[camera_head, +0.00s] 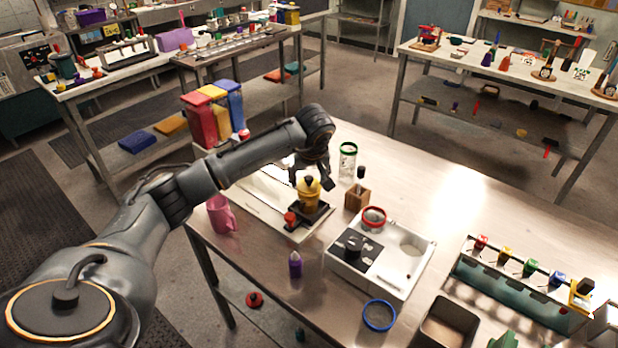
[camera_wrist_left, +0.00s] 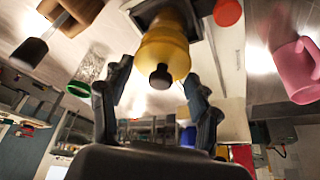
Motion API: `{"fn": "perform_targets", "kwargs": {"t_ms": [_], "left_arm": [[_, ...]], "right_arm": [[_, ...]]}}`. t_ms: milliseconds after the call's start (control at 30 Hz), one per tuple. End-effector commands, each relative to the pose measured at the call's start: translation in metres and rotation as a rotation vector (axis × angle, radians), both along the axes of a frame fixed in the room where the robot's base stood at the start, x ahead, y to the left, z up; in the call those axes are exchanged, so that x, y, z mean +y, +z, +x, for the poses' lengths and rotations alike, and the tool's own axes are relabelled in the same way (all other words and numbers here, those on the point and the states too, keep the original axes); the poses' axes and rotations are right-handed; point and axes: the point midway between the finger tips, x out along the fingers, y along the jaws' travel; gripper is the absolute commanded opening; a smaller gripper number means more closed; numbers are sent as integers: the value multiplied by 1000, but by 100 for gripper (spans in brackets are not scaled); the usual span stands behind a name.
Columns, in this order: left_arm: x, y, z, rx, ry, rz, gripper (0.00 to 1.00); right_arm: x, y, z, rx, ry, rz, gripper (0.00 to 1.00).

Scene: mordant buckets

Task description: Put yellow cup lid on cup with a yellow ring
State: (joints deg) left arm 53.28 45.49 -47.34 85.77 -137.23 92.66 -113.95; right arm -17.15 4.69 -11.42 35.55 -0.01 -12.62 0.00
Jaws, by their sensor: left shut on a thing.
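A yellow lid with a dark knob (camera_head: 309,182) tops a yellowish body on a black square stand (camera_head: 318,213). The yellow lid also shows in the left wrist view (camera_wrist_left: 164,55), with an amber, narrower part behind it running to the stand. I cannot tell where lid and cup meet, or make out a separate yellow ring. My left gripper (camera_head: 312,183) is over the lid with a finger on either side, shut on it; it also shows in the left wrist view (camera_wrist_left: 157,98). My right gripper is not in view.
A red-topped item (camera_head: 290,218) and pink mug (camera_head: 220,214) are left of the stand. A green-ringed glass (camera_head: 348,160) and wooden block (camera_head: 357,198) are right. A white tray (camera_head: 378,284), red ring (camera_head: 374,217), purple bottle (camera_head: 295,265) and blue ring (camera_head: 380,316) are nearer.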

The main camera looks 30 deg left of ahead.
Motion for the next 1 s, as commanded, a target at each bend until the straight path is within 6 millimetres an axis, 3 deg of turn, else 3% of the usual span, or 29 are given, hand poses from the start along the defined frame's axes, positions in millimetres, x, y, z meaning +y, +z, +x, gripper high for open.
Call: {"fn": "perform_targets", "kwargs": {"t_ms": [900,933,1000], "left_arm": [[0,-11,0,-2,1,0,34],[0,-11,0,-2,1,0,65],[0,-10,0,-2,1,0,79]], "right_arm": [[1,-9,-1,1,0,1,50],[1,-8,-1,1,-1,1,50],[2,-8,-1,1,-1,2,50]]}}
